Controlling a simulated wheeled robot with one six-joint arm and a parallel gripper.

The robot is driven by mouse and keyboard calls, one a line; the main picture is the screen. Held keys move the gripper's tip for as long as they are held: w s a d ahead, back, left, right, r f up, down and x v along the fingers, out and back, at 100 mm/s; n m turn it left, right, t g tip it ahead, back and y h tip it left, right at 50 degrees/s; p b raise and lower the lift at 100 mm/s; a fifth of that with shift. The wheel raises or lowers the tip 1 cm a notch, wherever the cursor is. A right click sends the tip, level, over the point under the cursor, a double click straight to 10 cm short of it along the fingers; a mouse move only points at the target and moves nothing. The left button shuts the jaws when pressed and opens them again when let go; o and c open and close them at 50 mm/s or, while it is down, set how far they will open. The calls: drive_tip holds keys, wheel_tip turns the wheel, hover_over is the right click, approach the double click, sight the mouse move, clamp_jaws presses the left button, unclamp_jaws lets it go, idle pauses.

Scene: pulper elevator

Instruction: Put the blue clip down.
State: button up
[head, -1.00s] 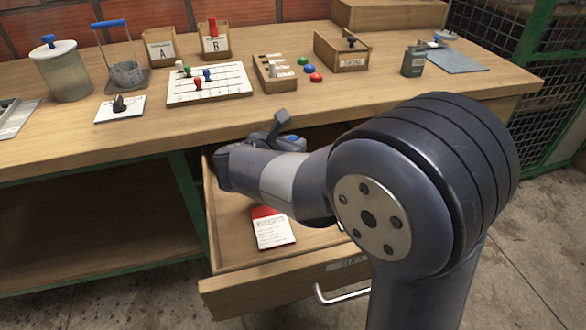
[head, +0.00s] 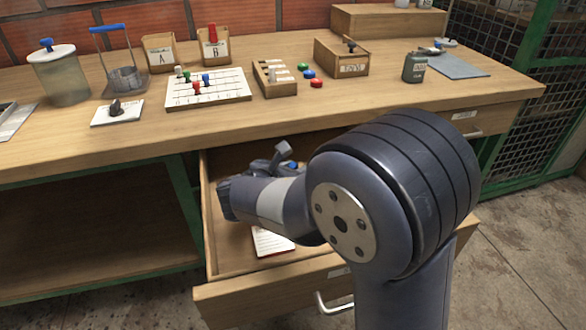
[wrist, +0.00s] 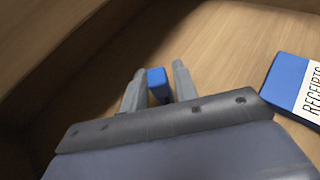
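The blue clip (wrist: 157,79) is between the two fingertips of my gripper (wrist: 160,84) in the wrist view. The fingers sit close on both sides of it, and my gripper appears shut on it. The wooden floor of the drawer is beneath; whether the clip touches it I cannot tell. In the head view my gripper (head: 287,160) is inside the open drawer (head: 262,301), toward its back, and is partly hidden by my arm.
A blue booklet marked RECEIPTS (wrist: 294,84) lies right of my gripper in the wrist view. A red-and-white card (head: 270,243) lies in the front of the drawer. The bench top (head: 130,147) overhangs the drawer's back. Blue, green and red buttons (head: 309,74) are on the bench.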

drive_tip(key=shift+o, duration=0.8)
drive_tip(key=shift+r, duration=0.1)
drive_tip(key=shift+r, duration=0.2)
drive_tip(key=p+v, duration=0.3)
drive_tip(key=v, duration=0.7)
drive_tip(key=shift+s+a+p, duration=0.2)
drive_tip(key=shift+s+p, duration=0.05)
drive_tip(key=shift+p, duration=0.1)
drive_tip(key=shift+s+a+r, duration=0.2)
drive_tip(key=shift+s+a, duration=0.05)
drive_tip(key=shift+s, duration=0.35)
